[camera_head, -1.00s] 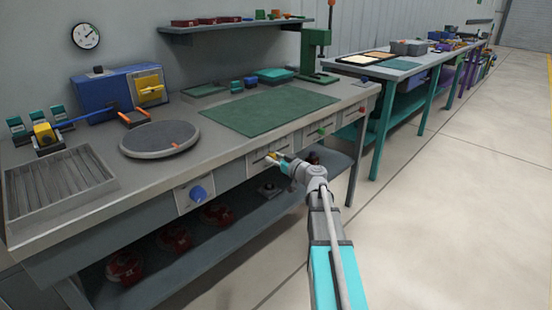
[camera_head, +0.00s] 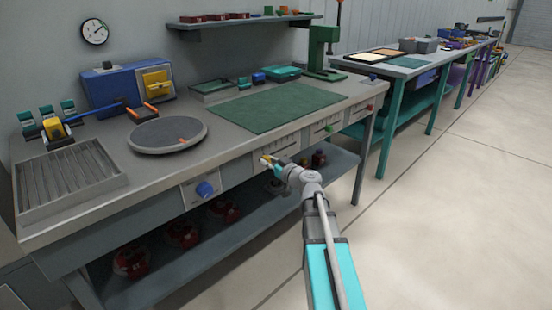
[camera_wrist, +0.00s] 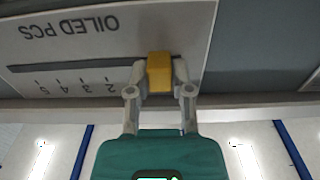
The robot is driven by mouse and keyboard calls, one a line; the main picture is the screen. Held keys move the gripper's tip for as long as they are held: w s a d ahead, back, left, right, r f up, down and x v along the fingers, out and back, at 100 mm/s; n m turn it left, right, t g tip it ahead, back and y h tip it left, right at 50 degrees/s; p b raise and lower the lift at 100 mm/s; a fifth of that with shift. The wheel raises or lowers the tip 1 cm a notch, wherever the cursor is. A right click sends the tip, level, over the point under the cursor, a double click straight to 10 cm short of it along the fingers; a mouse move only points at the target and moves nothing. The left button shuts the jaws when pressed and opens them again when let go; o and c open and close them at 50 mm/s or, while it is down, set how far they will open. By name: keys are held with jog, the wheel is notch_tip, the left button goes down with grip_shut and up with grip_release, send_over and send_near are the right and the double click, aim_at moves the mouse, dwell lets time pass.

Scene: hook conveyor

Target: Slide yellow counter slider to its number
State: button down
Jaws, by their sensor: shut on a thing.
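The yellow slider (camera_wrist: 159,72) sits in a dark horizontal slot on the pale counter panel (camera_wrist: 60,45), which is labelled OILED PCS and appears upside down in the wrist view. My gripper (camera_wrist: 160,80) is shut on the slider, with one finger on each side. The scale (camera_wrist: 75,87) shows 2, 3, 4 and 5 running leftward from the slider. The slider is to the right of the 2; any mark directly beneath it is hidden by my fingers. In the head view, my gripper (camera_head: 267,162) is at the left part of the panel (camera_head: 288,145) on the bench front.
A blue knob (camera_head: 205,189) is on the bench front to the left. Other front panels (camera_head: 326,128) are to the right. A lower shelf with red round parts (camera_head: 183,235) lies below. The floor (camera_head: 440,210) at right is clear.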

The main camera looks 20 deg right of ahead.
jog(key=shift+s+a, duration=0.1)
jog(key=shift+a, duration=0.15)
jog(key=c, duration=0.6)
grip_release()
jog(key=shift+o, duration=0.4)
jog(key=shift+d, duration=0.1)
jog(key=shift+s, duration=0.1)
jog(key=v, duration=1.1)
jog(key=shift+s, duration=0.35)
jog(key=shift+d, duration=0.1)
